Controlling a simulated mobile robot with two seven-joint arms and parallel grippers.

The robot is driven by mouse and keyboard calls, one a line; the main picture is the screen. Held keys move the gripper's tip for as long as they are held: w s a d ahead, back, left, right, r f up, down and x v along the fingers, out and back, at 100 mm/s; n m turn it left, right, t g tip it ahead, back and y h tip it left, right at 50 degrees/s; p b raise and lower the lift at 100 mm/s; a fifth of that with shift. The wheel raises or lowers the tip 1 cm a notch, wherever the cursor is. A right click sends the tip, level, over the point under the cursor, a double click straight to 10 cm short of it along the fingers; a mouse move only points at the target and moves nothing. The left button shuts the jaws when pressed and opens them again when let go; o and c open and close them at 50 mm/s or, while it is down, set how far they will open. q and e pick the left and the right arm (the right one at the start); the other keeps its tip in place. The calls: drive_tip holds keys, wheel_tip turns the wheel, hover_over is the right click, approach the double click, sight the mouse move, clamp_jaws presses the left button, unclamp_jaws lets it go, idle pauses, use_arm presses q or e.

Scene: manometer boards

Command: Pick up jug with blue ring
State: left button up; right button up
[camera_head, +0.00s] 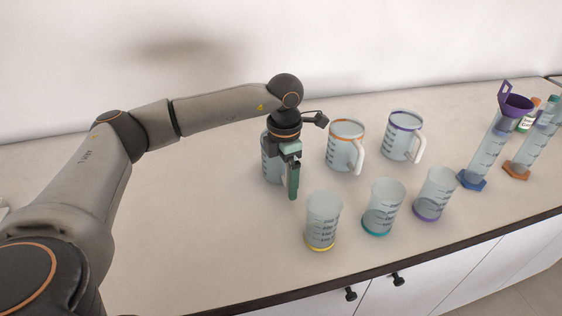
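A clear jug (270,168) stands on the counter at the left end of the back row, partly hidden behind my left gripper. Its rim and any coloured ring are covered, so I cannot see a blue ring. My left gripper (293,190) points down in front of the jug's right side, where a handle would be hidden. The fingers overlap in this view, so I cannot tell whether they are open or touch the jug. My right gripper is out of view.
A jug with an orange ring (342,150) and one with a purple ring (401,137) stand to the right. Beakers with yellow (322,222), teal (383,208) and purple (433,195) bases stand in front. Measuring cylinders (486,155) stand far right. The counter's left is clear.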

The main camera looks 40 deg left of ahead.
use_arm(q)
clamp_jaws()
idle(0.6)
drive_tip(key=shift+r, duration=0.1)
